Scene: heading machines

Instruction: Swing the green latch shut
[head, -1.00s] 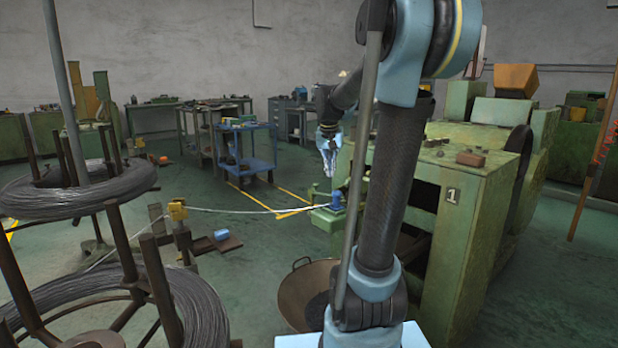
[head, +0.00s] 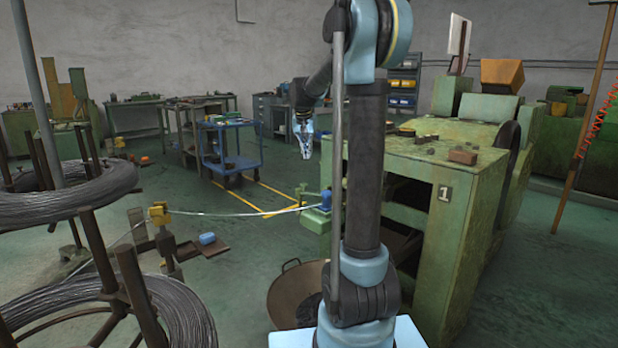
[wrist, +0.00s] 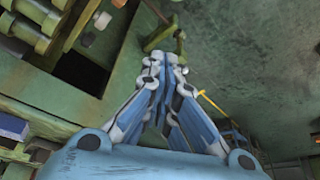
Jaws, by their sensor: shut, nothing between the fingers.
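A green arm that looks like the latch (head: 307,193) sticks out to the left at the near left corner of the green machine, beside a blue part (head: 326,199). In the wrist view a green arm with a short upright end (wrist: 160,34) lies just beyond the fingertips; I take it for the same latch. My gripper (head: 306,155) hangs with its fingers pointing down, above the latch in the head view, with a visible gap. In the wrist view my gripper (wrist: 164,60) has its fingertips together and holds nothing. How far the latch is swung I cannot tell.
The green machine marked 1 (head: 440,230) stands close on the right. A pale wire (head: 240,214) runs from the yellow-topped stand (head: 160,214) to the machine. Wire coils (head: 70,190) stand at left, a brown basin (head: 292,290) below. A blue cart (head: 230,150) stands behind on open floor.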

